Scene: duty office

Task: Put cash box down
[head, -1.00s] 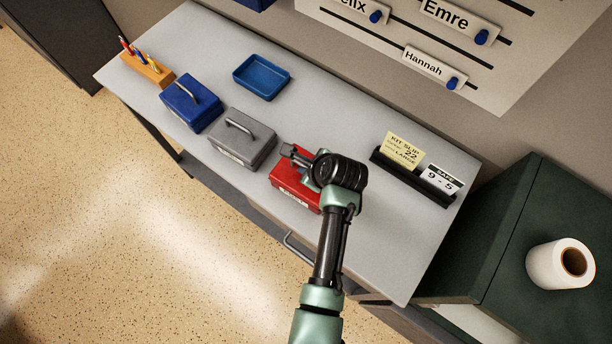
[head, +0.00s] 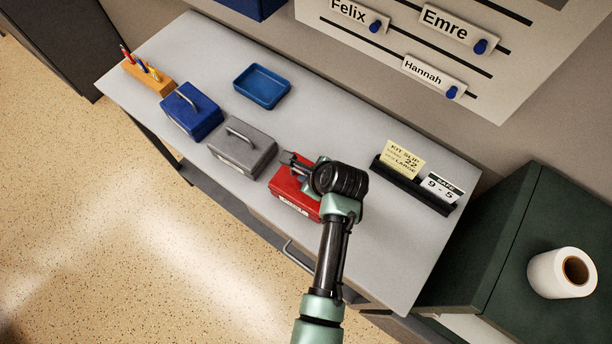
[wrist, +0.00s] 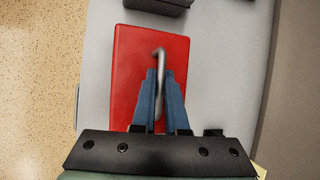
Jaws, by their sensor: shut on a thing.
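The red cash box (head: 292,190) is at the middle of the grey desk, at the right end of a row with a blue cash box (head: 191,111) and a grey cash box (head: 242,148). My gripper (wrist: 161,80) is above the red box, its blue fingers shut on the box's metal handle, which also shows in the wrist view (wrist: 160,54). In the head view my wrist covers part of the red box. I cannot tell whether its underside touches the desk.
A blue tray (head: 262,86) and an orange pen block (head: 148,76) are on the desk's left part. A black card holder (head: 415,184) stands to the right. A paper roll (head: 562,273) sits on the dark green cabinet (head: 500,232). Desk is bare between the box and the card holder.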

